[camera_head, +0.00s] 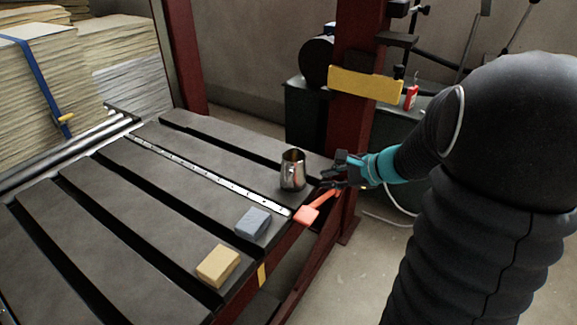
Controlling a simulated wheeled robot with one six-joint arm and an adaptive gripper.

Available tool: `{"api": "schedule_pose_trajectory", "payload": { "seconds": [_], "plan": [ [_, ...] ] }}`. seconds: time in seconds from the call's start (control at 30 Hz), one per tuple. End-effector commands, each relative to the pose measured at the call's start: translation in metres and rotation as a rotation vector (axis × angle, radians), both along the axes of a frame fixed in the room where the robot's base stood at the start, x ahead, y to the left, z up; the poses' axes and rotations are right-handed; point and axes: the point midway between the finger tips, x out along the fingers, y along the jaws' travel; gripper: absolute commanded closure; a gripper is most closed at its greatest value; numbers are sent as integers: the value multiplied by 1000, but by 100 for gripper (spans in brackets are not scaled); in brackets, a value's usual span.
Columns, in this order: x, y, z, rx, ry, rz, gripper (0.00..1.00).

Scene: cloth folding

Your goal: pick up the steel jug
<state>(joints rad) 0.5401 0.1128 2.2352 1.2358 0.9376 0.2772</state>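The steel jug (291,174) stands upright near the right end of the dark slatted table (122,192), its open top facing up. My gripper (326,176) is just to the right of the jug, at about the height of its body. A narrow gap seems to show between them. The fingers are dark and small in the picture, so whether they are apart or closed is unclear.
A grey block (253,223) and a yellow block (218,265) sit nearer along the front edge. A red post (352,125) rises behind my gripper.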

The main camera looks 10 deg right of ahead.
Motion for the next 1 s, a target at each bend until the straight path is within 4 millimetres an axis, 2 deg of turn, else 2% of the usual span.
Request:
{"api": "schedule_pose_trajectory", "payload": {
  "seconds": [0.13,0.5,0.77,1.0],
  "plan": [
    [10,3,-10,19,4,-17,80],
    [47,37,-47,16,4,-14,80],
    [56,46,-55,14,3,-16,80],
    [73,68,-74,14,4,-13,80]
  ]
}}
